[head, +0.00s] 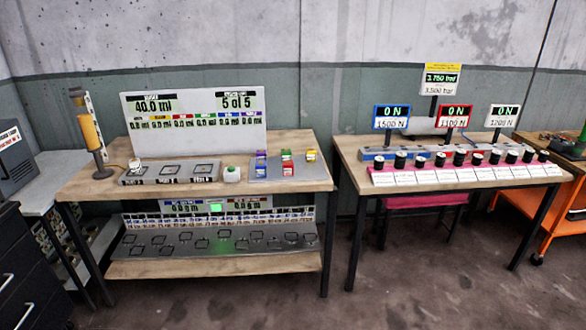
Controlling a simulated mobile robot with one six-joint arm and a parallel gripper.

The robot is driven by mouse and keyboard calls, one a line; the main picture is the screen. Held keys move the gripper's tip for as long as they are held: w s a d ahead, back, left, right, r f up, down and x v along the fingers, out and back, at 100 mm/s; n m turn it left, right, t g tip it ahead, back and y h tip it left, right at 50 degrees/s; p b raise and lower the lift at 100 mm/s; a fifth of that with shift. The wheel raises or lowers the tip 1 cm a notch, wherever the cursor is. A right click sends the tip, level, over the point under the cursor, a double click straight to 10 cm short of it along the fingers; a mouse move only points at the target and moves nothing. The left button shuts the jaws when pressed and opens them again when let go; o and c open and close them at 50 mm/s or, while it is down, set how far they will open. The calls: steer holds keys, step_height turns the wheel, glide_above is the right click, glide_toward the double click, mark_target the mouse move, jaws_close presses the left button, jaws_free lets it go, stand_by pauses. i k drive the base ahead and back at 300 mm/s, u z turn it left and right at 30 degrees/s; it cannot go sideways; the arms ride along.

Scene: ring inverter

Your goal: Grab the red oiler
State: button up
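A small red block-like container (288,170), which may be the red oiler, stands on the grey pad (315,175) at the right of the left wooden table. Its exact shape is too small to tell. Close behind it is a green and red item (286,155). Blue-purple items (261,168) stand to its left and a yellow and white one (311,156) to its right. My gripper is not in view.
A white and green container (232,174) and a grey tray with square recesses (170,172) are left of the pad. A tall yellow cylinder on a stand (89,130) is at the table's left end. A display board (195,122) rises behind. The right table (450,180) holds several black knobs. Floor in front is clear.

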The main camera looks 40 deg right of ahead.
mark_target(288, 165)
steer(key=u, duration=0.05)
steer(key=i, duration=1)
steer(key=z, duration=0.05)
